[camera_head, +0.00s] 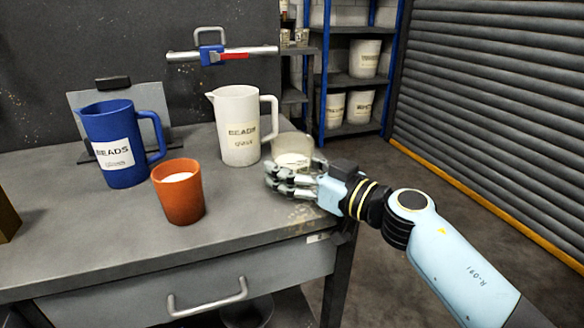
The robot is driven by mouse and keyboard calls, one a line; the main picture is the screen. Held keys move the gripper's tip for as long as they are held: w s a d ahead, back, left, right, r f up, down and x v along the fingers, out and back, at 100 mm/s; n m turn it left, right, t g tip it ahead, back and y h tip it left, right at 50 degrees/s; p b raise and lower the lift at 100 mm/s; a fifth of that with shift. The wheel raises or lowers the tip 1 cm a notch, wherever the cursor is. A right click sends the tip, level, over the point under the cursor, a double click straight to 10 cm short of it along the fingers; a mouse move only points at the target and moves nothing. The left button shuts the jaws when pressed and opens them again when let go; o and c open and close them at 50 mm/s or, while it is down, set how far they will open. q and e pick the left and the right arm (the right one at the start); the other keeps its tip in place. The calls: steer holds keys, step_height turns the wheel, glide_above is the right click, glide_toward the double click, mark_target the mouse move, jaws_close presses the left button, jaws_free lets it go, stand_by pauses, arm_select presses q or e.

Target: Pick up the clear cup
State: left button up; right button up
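The clear cup (292,143) stands near the right edge of the grey workbench, with pale contents showing inside. My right gripper (279,181) is at the cup's near side, and its fingers overlap the cup's lower part in the head view. The cup's base is hidden behind the fingers. I cannot tell whether the fingers touch the cup or how far they are spread. My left gripper is not in view.
An orange cup (181,199) with white contents, a white jug (238,126) and a blue jug (112,146), both labelled BEADS, stand on the workbench (240,215). A grey plate stands behind the blue jug. A shelf (340,85) with white buckets is beyond.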

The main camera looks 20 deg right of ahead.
steer(key=c, duration=0.7)
steer(key=shift+c, duration=0.4)
steer(key=shift+r, duration=0.1)
